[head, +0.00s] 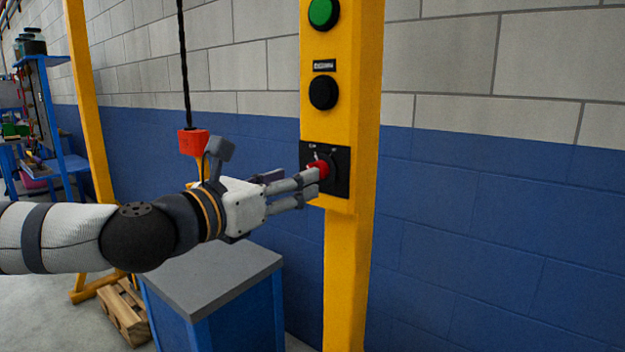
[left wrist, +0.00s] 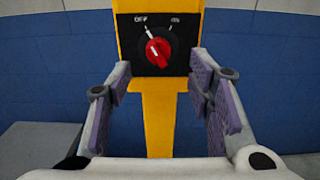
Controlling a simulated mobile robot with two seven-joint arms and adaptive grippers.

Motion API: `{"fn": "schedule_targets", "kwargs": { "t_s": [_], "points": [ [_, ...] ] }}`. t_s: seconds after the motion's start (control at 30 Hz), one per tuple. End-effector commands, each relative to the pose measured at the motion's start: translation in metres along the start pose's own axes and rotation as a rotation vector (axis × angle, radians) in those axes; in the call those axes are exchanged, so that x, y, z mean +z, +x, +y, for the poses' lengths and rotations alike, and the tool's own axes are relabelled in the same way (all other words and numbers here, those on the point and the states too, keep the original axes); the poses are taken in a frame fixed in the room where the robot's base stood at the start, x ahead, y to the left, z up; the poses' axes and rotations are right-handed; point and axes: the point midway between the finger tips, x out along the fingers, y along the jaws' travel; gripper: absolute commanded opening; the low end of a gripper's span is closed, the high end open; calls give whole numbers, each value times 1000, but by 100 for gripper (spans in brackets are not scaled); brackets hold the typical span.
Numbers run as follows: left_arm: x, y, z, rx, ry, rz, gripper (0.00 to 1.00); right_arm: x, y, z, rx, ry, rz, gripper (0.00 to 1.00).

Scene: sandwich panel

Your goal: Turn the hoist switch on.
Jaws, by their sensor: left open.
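The hoist switch is a red rotary knob (left wrist: 158,51) on a black plate (left wrist: 181,63) marked OFF at left and, less legibly, ON at right. Its pointer tilts up and left, toward OFF. In the head view the red knob (head: 319,167) sits low on the yellow post, partly hidden by my fingers. My left gripper (head: 316,183) is open at the plate. In the left wrist view its fingers (left wrist: 160,75) stand wide on both sides of the knob, with gaps between them and it. My right gripper is not in view.
The yellow post (head: 351,240) also carries a green button (head: 323,13) and a black button (head: 323,93) above. A blue cabinet with a grey top (head: 215,272) stands below my arm. A red hoist block (head: 193,142) hangs behind my wrist.

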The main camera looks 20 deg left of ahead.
Motion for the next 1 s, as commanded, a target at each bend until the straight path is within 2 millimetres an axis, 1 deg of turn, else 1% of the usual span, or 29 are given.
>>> {"fn": "schedule_targets", "kwargs": {
  "t_s": [0.03, 0.1, 0.23, 0.37, 0.6, 0.77, 0.8, 0.83, 1.0],
  "points": [
    [-4, 13, -1, -1, 1, 6, 47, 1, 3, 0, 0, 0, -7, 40],
    [-2, 29, -1, -1, 1, 4, 47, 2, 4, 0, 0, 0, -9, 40],
    [-1, 50, 0, -1, 2, 2, 47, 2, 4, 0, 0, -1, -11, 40],
    [0, 59, -1, -1, 2, 1, 47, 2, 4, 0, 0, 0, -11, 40],
    [0, 60, 0, 0, 2, 1, 47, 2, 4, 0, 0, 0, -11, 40],
    [0, 60, 0, 0, 2, 1, 11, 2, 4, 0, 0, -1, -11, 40],
    [0, 60, 0, 0, 2, 1, 2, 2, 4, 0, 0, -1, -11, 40],
    [0, 60, 0, 0, 2, 1, 0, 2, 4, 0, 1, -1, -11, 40],
    [0, 60, 0, -1, 6, 2, 0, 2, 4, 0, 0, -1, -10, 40]
  ]
}}
